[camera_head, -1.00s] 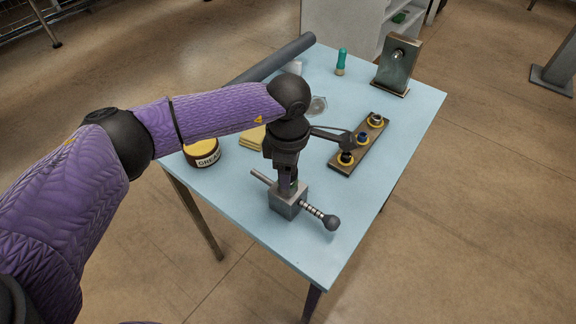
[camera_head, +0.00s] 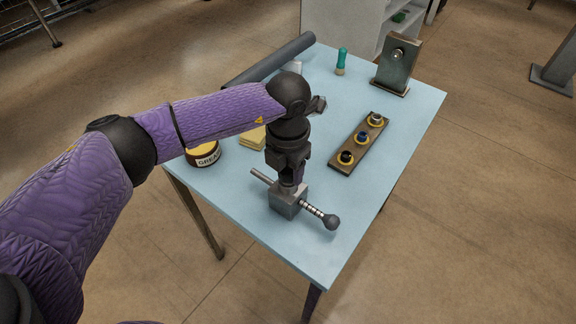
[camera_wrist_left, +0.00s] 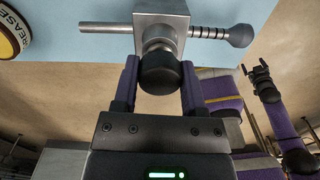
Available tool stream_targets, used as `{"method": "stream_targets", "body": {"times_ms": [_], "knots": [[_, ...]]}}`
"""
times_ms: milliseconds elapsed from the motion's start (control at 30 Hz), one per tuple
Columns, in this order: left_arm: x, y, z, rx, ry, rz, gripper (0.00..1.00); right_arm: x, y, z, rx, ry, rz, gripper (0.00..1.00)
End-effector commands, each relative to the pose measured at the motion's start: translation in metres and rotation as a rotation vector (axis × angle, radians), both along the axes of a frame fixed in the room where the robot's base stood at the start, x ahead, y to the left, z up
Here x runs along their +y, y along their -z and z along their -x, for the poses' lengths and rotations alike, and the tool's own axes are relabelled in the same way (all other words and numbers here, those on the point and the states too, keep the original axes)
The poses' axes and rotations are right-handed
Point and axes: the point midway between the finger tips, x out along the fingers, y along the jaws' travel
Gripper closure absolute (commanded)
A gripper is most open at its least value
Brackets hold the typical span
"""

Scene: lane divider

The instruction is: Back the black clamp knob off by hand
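The clamp is a grey metal block (camera_head: 287,203) at the near part of the blue table, with a plain rod on one side and a ribbed rod ending in a dark ball (camera_head: 331,222) on the other. The black clamp knob (camera_wrist_left: 160,74) shows in the left wrist view, on the block's face. My left gripper (camera_head: 291,187) points down over the block. Its fingers lie on both sides of the knob and appear to touch it; the head view hides the knob. My right gripper (camera_wrist_left: 256,70) is far off, small, empty, with its tips apart.
A grease tin (camera_head: 203,154) and yellow pads (camera_head: 252,138) stand left of my gripper. A wooden strip with several ringed pegs (camera_head: 342,160) lies to the right. Behind are a grey tube (camera_head: 270,62), a green-topped item (camera_head: 341,62) and a metal bracket (camera_head: 398,65).

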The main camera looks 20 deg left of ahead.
Motion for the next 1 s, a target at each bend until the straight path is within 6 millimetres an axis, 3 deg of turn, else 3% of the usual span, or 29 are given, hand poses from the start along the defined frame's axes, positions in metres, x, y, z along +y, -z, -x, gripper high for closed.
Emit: {"method": "stream_targets", "body": {"times_ms": [100,367,700,800,967,1000], "knots": [[0.0000,-0.0004,-0.0003,-0.001,0.001,0.000,0.27,0.0001,-0.0001,0.0002,0.000,0.000,0.000,0.04],[0.0000,-0.0003,-0.0002,-0.001,0.041,0.000,0.27,0.0002,0.0000,0.0005,0.001,0.000,0.000,0.04],[0.0002,-0.0003,0.0001,0.001,0.958,-0.002,0.27,0.0004,0.0000,0.0006,0.001,0.000,-0.001,0.04],[-0.0001,-0.0001,0.0004,0.000,1.049,0.001,0.27,0.0005,0.0000,0.0006,0.001,0.000,-0.001,0.04],[-0.0002,0.0000,0.0004,0.000,1.054,0.001,0.27,0.0006,0.0000,0.0006,0.001,0.000,-0.001,0.04],[-0.0002,0.0000,0.0004,0.000,1.053,0.001,0.33,0.0006,0.0000,0.0006,0.001,0.000,-0.001,0.04]]}}
